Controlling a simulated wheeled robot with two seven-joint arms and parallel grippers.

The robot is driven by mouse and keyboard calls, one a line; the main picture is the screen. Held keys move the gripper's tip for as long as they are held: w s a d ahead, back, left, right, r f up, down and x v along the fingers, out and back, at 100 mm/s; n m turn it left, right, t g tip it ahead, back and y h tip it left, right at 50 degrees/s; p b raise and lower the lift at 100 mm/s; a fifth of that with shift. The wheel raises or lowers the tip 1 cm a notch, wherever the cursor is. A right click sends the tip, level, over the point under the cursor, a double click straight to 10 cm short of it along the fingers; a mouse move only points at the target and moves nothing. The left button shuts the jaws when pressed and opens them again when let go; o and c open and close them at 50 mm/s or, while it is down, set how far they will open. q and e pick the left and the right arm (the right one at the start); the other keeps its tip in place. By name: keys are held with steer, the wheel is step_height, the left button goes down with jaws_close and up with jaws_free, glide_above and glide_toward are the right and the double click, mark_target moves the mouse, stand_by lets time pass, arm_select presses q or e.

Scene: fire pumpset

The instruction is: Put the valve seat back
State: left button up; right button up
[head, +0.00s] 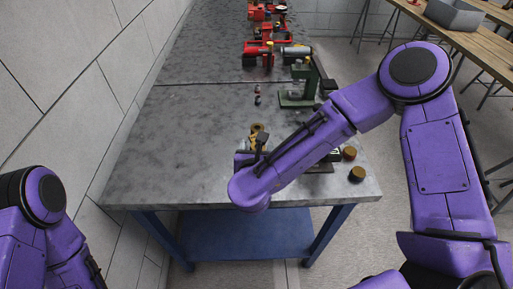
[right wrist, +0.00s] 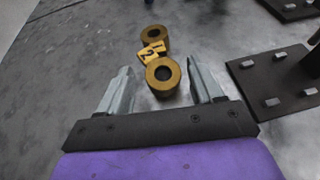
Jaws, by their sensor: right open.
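A brass ring (right wrist: 163,76), which looks like the valve seat, lies on the grey table between the fingertips of my right gripper (right wrist: 160,70). The gripper is open, with a gap on each side of the ring. In the head view, brass parts (head: 257,129) show just beyond my right gripper (head: 250,157), which my forearm partly hides. My left arm is at the lower left; its gripper is out of view.
A dark plate with metal studs (right wrist: 280,88) lies right of the rings. Two brass-topped pieces (head: 349,153) (head: 357,174) stand near the table's right edge. A green stand (head: 298,95) and red equipment (head: 262,50) are farther back. The table's left side (head: 180,140) is clear.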

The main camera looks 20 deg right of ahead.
steer(key=shift+d+r+p, duration=0.15)
steer(key=shift+r+p, duration=0.2)
steer(key=shift+p, duration=0.35)
steer(key=shift+s+a+f+b, duration=0.3)
steer(key=shift+s+b, duration=0.3)
steer(key=shift+b, duration=0.1)
steer(key=v, duration=0.6)
steer(key=b+v, duration=0.1)
steer(key=v, duration=0.3)
steer(key=shift+w+r, duration=0.25)
steer(key=shift+r, duration=0.1)
steer(key=shift+s+r, duration=0.15)
steer(key=shift+s, duration=0.05)
